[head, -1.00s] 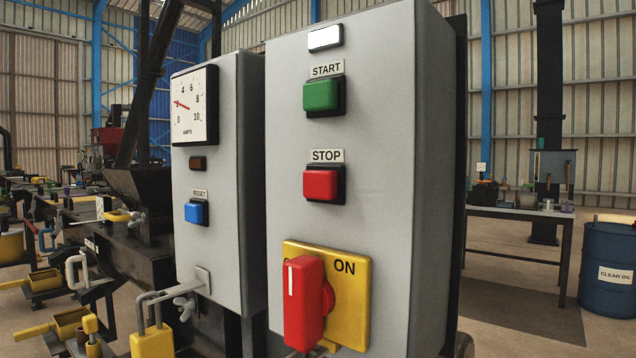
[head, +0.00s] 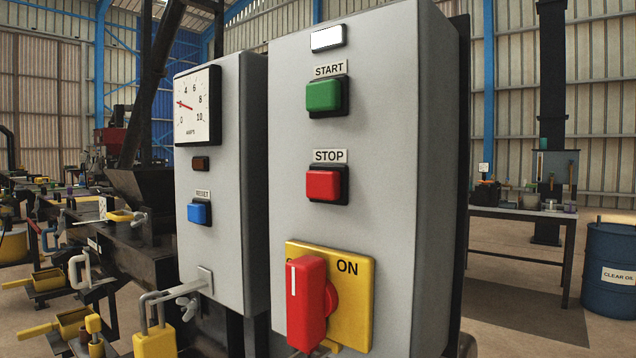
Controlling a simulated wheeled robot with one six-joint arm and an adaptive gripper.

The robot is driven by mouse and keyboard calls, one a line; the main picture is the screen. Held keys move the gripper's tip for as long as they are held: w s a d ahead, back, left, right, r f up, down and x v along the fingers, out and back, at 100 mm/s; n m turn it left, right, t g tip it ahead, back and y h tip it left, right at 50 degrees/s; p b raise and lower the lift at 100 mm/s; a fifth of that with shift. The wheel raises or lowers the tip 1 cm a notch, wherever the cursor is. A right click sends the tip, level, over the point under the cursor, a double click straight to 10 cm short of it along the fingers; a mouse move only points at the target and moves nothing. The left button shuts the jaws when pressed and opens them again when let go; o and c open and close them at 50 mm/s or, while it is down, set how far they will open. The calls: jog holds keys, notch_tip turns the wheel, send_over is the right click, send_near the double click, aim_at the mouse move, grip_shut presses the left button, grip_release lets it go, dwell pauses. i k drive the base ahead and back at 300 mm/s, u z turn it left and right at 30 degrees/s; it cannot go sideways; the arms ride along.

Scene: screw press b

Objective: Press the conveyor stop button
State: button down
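A red square button (head: 323,185) in a black frame sits on the front of a grey control box (head: 393,150), under a label reading STOP (head: 330,156). A green button (head: 323,96) labelled START is above it. Below is a red rotary handle (head: 307,303) on a yellow plate (head: 353,300) marked ON. My gripper is not in the head view, and nothing covers the red button.
A second grey box on the left has an amps dial (head: 197,106), a blue RESET button (head: 199,213) and a yellow padlock (head: 154,341) below. A dark table (head: 520,214) and blue drum (head: 607,255) stand right. Floor shows between box and table.

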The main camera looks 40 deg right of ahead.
aim_at(324, 185)
jog(key=u, duration=0.1)
jog(key=k, duration=0.35)
jog(key=u, duration=0.6)
jog(key=k, duration=1.35)
jog(key=u, duration=0.35)
